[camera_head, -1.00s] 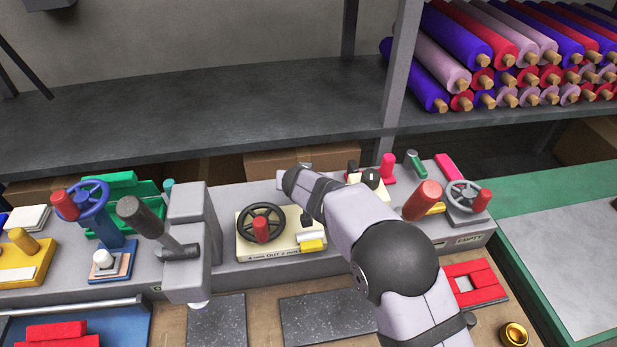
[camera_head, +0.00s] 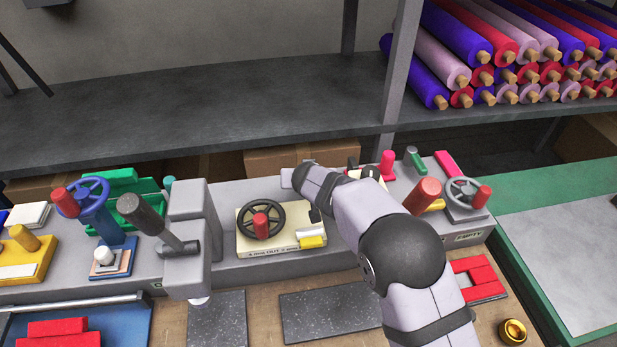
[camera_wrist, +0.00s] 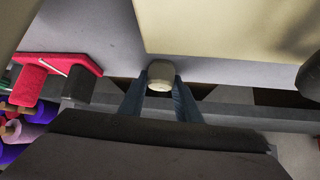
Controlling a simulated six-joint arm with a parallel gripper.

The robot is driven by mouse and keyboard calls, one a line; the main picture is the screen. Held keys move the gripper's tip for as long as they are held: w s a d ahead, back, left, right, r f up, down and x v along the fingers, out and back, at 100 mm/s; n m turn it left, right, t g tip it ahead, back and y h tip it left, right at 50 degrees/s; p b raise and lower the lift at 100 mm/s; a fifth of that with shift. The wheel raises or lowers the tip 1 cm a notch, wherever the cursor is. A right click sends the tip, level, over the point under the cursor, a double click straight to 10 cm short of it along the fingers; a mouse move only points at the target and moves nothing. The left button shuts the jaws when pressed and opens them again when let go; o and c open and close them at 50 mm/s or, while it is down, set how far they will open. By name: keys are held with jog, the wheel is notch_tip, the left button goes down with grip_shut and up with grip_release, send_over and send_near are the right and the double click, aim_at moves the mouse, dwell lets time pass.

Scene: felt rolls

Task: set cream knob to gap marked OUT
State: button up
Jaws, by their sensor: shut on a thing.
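In the wrist view the cream knob (camera_wrist: 161,70) is a small rounded block between the two blue-grey fingers of my gripper (camera_wrist: 160,84). The fingers are shut on it. In the head view my arm hides the gripper and knob. A cream plate (camera_head: 246,243) carries a black handwheel with a red grip (camera_head: 261,226), and a yellow and white block at its right. Its front edge has small lettering that includes OUT. A large cream surface (camera_wrist: 225,25) fills the upper right of the wrist view. The knob's position against the markings cannot be read.
A dark lever (camera_head: 150,222) on a grey housing stands left of the plate. Red levers and a grey handwheel (camera_head: 467,195) stand right of my arm. A red and pink fixture (camera_wrist: 60,66) is left in the wrist view. Felt rolls (camera_head: 470,55) fill the back right shelf.

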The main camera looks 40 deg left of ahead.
dwell(0.3)
jog(key=o, duration=1.1)
jog(key=shift+c, duration=0.2)
jog(key=shift+b+v, duration=1.65)
jog(key=shift+v, duration=2.05)
